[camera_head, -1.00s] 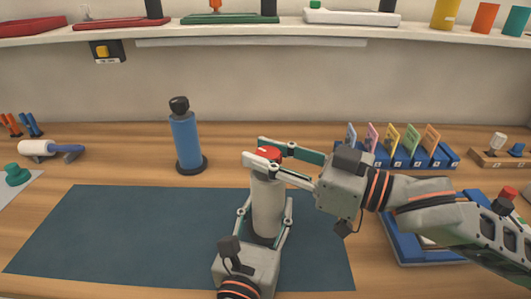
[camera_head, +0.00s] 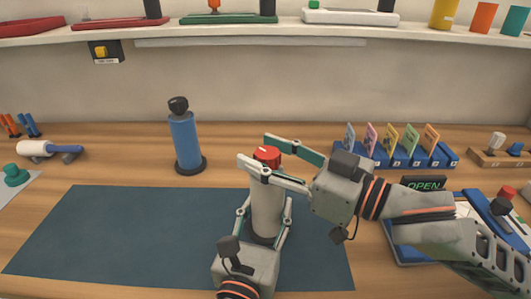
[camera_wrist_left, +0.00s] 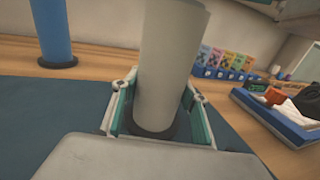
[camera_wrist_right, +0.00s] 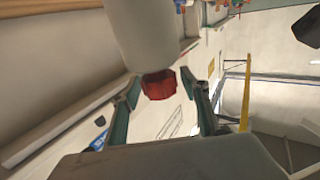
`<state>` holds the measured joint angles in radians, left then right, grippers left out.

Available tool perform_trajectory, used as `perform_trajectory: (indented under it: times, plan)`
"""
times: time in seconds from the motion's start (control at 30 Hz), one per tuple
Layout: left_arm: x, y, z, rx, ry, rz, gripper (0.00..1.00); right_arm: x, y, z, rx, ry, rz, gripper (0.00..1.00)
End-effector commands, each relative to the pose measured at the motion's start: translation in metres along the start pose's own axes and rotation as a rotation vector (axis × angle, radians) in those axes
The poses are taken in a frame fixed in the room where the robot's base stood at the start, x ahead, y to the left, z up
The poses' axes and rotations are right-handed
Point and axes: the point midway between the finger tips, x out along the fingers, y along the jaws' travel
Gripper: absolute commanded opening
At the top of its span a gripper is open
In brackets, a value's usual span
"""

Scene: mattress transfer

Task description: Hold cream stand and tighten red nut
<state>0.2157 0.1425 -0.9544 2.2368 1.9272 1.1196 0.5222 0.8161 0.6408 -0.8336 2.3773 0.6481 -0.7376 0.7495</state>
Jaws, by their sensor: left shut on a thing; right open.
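The cream stand (camera_head: 267,207) stands upright on the dark blue mat (camera_head: 130,230). The red nut (camera_head: 267,153) sits on its top. My left gripper (camera_head: 265,232) is shut around the lower part of the stand; its fingers flank the stand in the left wrist view (camera_wrist_left: 160,115). My right gripper (camera_head: 255,150) is open, with its fingers on either side of the red nut at the top. In the right wrist view the nut (camera_wrist_right: 159,84) lies between the spread fingers, with gaps on both sides.
A blue stand (camera_head: 186,140) with a dark knob stands left of the cream stand. A blue card rack (camera_head: 405,156) is at the back right. A blue tray (camera_head: 405,250) and an OPEN sign (camera_head: 423,183) lie behind my right arm. The mat's left part is clear.

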Motion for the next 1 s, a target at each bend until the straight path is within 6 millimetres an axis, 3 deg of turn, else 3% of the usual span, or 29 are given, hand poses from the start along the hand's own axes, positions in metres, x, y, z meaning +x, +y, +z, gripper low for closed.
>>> perform_trajectory:
  times: [0.17, 0.6, 0.8, 1.0]
  plan:
    - [0.0, 0.001, 0.004, 0.0, -0.008, 0.001, 0.0, 0.0, 0.001, -0.01, -0.004, 0.003, 0.002, 0.45]
    - [0.0, 0.001, 0.004, -0.001, -0.008, 0.001, 0.0, 0.0, 0.0, -0.084, -0.004, 0.003, 0.0, 0.45]
    - [0.0, 0.001, 0.004, -0.001, -0.008, 0.001, 0.0, 0.0, 0.0, -0.099, -0.001, 0.001, -0.001, 0.45]
    - [0.0, 0.001, 0.004, -0.001, -0.008, 0.001, 0.0, 0.0, 0.0, -0.101, 0.0, -0.001, 0.0, 0.45]
